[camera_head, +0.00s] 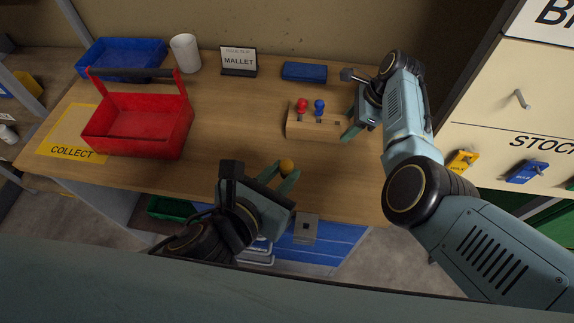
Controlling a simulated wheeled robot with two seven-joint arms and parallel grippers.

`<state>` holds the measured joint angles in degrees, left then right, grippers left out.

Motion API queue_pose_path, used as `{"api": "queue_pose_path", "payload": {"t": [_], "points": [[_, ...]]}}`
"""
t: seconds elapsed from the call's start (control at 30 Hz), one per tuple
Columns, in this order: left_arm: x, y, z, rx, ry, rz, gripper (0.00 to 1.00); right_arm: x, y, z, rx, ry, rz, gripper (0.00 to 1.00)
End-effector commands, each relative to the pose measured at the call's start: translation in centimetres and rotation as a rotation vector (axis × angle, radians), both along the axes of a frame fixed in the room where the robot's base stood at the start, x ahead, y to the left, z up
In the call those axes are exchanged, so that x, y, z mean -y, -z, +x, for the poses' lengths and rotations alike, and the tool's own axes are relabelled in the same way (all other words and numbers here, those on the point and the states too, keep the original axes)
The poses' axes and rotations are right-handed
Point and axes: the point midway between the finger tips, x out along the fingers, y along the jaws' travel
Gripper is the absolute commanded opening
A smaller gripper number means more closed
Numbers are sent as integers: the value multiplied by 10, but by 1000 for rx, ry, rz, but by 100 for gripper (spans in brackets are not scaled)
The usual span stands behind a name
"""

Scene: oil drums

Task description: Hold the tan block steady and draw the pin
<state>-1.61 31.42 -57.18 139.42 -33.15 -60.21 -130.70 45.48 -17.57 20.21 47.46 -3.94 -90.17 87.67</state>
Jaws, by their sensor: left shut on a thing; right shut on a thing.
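The tan block (313,131) lies on the wooden workbench, right of the middle. A red-knobbed pin (302,105) and a blue-knobbed pin (320,107) stand in its top. My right gripper (348,132) is shut on the right end of the block. My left gripper (282,176) is in front of the block, towards the bench's front edge, and apart from it. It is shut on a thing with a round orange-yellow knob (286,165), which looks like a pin. The fingers hide whatever is below the knob.
A blue tray (121,72), white cup (185,54), MALLET sign (239,62) and blue box (304,72) line the back. The middle of the bench (235,115) is clear.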

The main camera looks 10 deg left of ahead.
Motion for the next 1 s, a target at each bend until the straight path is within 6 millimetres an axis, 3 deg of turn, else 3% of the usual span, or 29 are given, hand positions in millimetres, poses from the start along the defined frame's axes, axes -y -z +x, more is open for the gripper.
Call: {"api": "queue_pose_path", "payload": {"t": [0.43,0.47,0.63,1.0], "points": [[-2,-2,-4,-28,2,13,0,0,-1,1,2,0,1,24],[-2,-2,-4,-27,2,13,0,0,-1,1,2,1,1,57],[-2,-2,-4,-27,2,13,0,0,-1,0,1,0,1,78],[-1,-2,-4,-27,1,12,0,2,-6,1,3,1,0,78]]}}
